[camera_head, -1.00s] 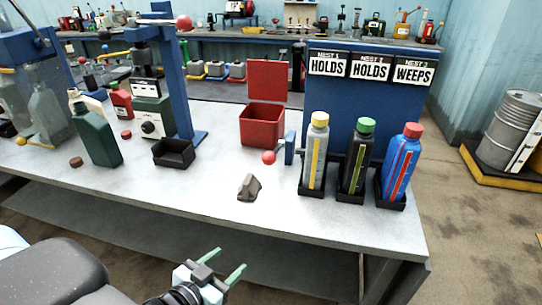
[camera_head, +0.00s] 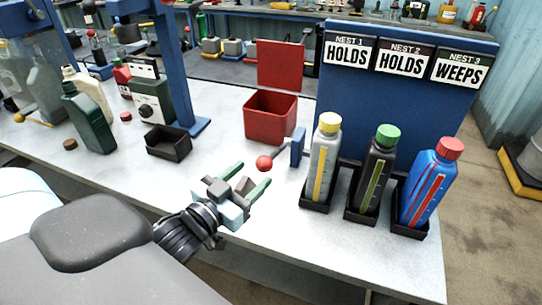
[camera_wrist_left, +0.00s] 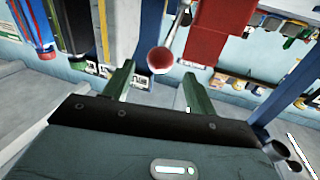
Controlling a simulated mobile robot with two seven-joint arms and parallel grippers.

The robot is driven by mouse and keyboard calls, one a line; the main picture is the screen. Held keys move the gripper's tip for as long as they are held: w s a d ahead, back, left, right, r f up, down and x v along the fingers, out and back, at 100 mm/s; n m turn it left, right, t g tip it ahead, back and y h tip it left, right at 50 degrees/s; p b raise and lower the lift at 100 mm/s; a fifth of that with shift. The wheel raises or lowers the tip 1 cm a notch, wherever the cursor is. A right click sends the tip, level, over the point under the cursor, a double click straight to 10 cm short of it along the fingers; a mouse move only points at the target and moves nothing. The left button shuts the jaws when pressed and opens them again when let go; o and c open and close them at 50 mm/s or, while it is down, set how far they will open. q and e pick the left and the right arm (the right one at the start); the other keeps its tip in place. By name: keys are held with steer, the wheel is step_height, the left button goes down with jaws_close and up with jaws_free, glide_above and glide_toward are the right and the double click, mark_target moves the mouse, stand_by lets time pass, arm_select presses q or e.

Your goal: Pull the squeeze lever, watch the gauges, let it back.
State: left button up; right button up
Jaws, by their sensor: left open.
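The squeeze lever's red ball knob (camera_head: 264,163) sits on a thin rod from a blue bracket (camera_head: 298,147) beside the bottle row. My left gripper (camera_head: 253,174) is open and empty over the front of the bench, its fingertips just short of the knob. In the left wrist view the knob (camera_wrist_left: 160,60) shows ahead, between the fingertips (camera_wrist_left: 160,72). Bottles with yellow (camera_head: 325,160), green (camera_head: 375,175) and red (camera_head: 428,190) caps stand upright in black nests, each with a coloured gauge strip. Signs above read HOLDS, HOLDS, WEEPS. My right gripper is not in view.
An open red bin (camera_head: 270,125) stands behind the knob. A black tray (camera_head: 168,142) and a dark green bottle (camera_head: 88,120) stand left. The bench front (camera_head: 300,245) is clear.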

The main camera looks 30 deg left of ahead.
mark_target(270, 158)
arm_select(q)
steer(key=w, duration=0.7)
steer(key=shift+w+d+p, duration=0.1)
steer(key=shift+w+p, duration=0.25)
steer(key=shift+p, duration=0.05)
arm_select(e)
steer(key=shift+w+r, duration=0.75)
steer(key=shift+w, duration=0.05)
arm_select(q)
jaws_close()
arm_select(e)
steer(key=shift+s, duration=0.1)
